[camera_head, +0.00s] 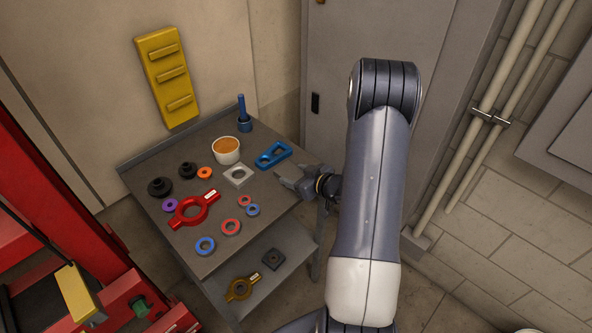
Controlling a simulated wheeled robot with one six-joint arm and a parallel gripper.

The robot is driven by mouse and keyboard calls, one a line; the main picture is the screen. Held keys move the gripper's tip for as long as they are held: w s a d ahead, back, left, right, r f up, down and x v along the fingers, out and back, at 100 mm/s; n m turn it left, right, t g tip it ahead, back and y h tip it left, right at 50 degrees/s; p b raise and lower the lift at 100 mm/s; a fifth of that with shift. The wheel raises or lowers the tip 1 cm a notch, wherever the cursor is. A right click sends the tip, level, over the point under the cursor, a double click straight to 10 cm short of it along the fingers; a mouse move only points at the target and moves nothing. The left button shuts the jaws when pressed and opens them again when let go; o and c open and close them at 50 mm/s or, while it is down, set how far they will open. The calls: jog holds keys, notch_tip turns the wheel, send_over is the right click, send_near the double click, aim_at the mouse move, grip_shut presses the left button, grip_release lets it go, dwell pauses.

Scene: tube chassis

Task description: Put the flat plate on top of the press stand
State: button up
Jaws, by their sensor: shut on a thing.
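My gripper (288,181) is at the right edge of the grey cart, reaching in from the right. It is shut on a small grey piece that is hard to tell from the jaws; I cannot tell whether it is the flat plate. A light grey square plate with a round hole (239,175) lies on the cart top, left of my gripper and apart from it. A darker square piece with a hole (273,258) lies on the lower shelf. A large red frame (48,215) stands at the left; I cannot tell whether it is the press stand.
The cart top (265,215) also holds a cup (226,150), a blue post (242,113), a blue two-hole part (273,155), a red ring with handle (193,209) and several small rings. A yellow block (80,293) sits on the red frame. A grey cabinet (335,50) stands behind.

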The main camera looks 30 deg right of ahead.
jog(key=o, duration=1.8)
jog(key=shift+f, duration=0.1)
jog(key=shift+c, duration=0.2)
jog(key=shift+s+d+r, duration=0.1)
jog(key=shift+r, duration=0.15)
jog(key=v, duration=1.1)
jog(key=shift+s+b, duration=0.3)
jog(key=shift+s, duration=0.05)
jog(key=shift+d+r, duration=0.1)
